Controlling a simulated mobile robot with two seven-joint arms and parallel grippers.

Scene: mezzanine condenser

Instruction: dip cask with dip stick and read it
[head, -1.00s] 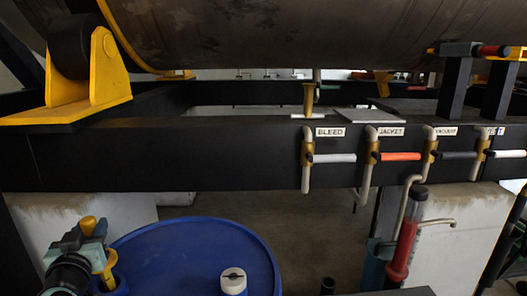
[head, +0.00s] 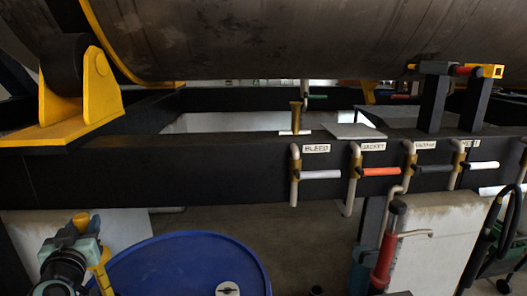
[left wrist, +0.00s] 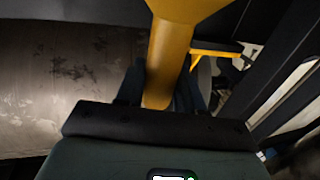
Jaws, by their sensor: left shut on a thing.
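My left gripper (head: 76,238) is at the lower left of the head view, shut on a yellow rod-like piece (head: 101,272). The left wrist view shows this yellow piece (left wrist: 172,55) as a thick round bar between the jaws. I take it to be the dip stick or its handle; its lower end is cut off. A blue drum (head: 180,262), which may be the cask, stands just right of the gripper, partly below the frame. No reading marks show. My right gripper is not in view.
A black beam (head: 240,178) crosses behind the drum, with labelled valves such as the red-handled one (head: 380,171). A red pump-like tool (head: 385,255) stands at right. Bare floor lies between.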

